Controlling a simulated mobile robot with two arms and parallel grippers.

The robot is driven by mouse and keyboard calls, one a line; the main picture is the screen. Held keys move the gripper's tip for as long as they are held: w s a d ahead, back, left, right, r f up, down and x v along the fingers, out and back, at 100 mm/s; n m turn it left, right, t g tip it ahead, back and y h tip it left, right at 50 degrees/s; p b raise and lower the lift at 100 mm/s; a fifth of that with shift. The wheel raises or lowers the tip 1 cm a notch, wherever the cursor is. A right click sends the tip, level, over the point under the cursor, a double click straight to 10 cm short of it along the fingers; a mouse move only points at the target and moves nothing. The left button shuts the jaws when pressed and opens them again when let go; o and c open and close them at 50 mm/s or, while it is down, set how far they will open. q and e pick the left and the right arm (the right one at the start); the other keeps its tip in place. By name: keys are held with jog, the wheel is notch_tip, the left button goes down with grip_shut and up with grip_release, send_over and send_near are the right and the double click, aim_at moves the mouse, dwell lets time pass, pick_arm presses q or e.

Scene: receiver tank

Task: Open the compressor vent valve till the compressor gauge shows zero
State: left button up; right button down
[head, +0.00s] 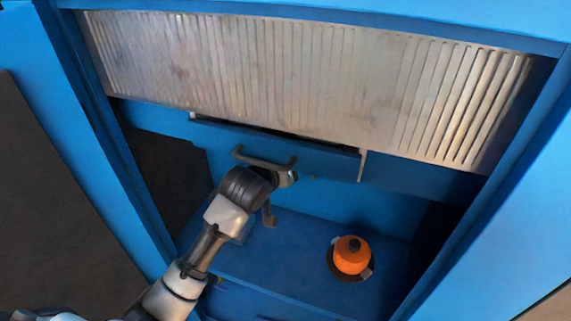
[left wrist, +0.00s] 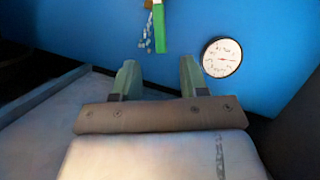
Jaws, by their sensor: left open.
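In the left wrist view, a round white gauge (left wrist: 222,57) with a dark rim sits on the blue wall, to the right of my left gripper (left wrist: 158,65). Its needle is too small to read. A bright green upright bar (left wrist: 159,27), possibly the vent valve's handle, shows at the top middle, beyond the gap between the fingertips. My left gripper is open and nothing shows between its fingers; it appears apart from the bar. In the head view my left arm reaches into the blue cabinet, and its gripper's fingers cannot be made out clearly. My right gripper is in neither view.
In the head view an orange rounded object (head: 352,255) with a black knob stands on the blue cabinet floor (head: 285,265), right of my arm. A ribbed metal panel (head: 300,80) hangs above. Blue cabinet sides (head: 105,150) bound the opening.

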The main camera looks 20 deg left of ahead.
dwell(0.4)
pick_arm(q)
jog(key=s+f+m+g+y, duration=0.15)
jog(key=s+f+g, duration=0.35)
jog(key=s+f, duration=0.8)
jog(key=s+a+f+m+g, duration=0.1)
jog(key=s+g, duration=0.1)
jog(key=s, duration=0.8)
jog(key=s+a+f+m+g, duration=0.1)
jog(key=s+a+m+g, duration=0.15)
jog(key=s, duration=0.75)
notch_tip(320, 180, down, 27)
jog(key=s+g, duration=0.2)
jog(key=s+a+f+g+y, duration=0.1)
jog(key=s+a+f, duration=0.1)
jog(key=s+f, duration=1.3)
jog(key=shift+s, duration=0.45)
